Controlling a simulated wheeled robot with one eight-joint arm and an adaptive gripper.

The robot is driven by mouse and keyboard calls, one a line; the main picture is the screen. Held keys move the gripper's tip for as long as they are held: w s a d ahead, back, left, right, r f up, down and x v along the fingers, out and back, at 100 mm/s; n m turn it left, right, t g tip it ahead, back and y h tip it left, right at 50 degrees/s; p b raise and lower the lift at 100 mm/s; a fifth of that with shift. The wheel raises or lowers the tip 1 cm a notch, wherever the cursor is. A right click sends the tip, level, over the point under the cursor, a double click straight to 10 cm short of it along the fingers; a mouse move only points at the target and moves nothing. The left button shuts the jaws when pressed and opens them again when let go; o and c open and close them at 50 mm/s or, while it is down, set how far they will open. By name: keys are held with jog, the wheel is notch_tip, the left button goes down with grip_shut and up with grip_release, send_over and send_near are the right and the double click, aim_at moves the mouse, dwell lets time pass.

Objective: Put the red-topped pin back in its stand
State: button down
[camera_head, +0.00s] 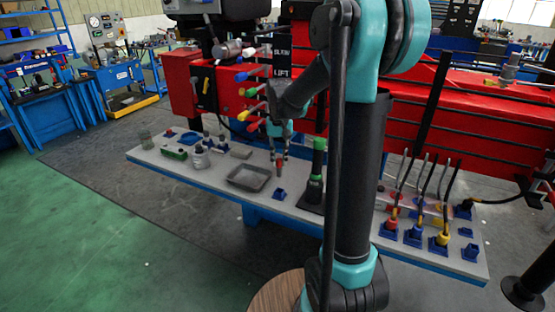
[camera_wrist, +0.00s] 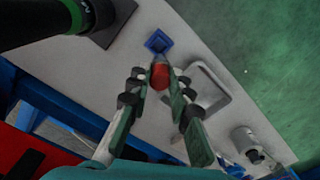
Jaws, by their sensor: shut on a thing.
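The red-topped pin shows its rounded red top (camera_wrist: 159,76) in the wrist view, between the fingertips of my gripper (camera_wrist: 161,79). My gripper (camera_head: 280,155) is shut on it and holds it above the bench in the head view. Little of the pin below its top can be made out. A small blue stand (camera_wrist: 158,42) lies just beyond the pin in the wrist view. The stand (camera_head: 279,195) sits on the bench below my gripper in the head view and looks empty.
A grey tray (camera_head: 248,178) lies left of the stand. A black, green-topped upright object (camera_head: 315,172) stands close on its right. Cables with coloured plugs (camera_head: 417,230) stand farther right. Bottles (camera_head: 200,158) are at the left. The red machine (camera_head: 420,120) is behind the bench.

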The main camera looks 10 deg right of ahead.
aim_at(280, 166)
dwell(0.3)
jog(key=shift+f, duration=2.85)
jog(key=shift+f, duration=1.65)
jog(key=c, duration=1.3)
grip_release()
jog(key=shift+d+r, duration=0.1)
jog(key=shift+r, duration=2.35)
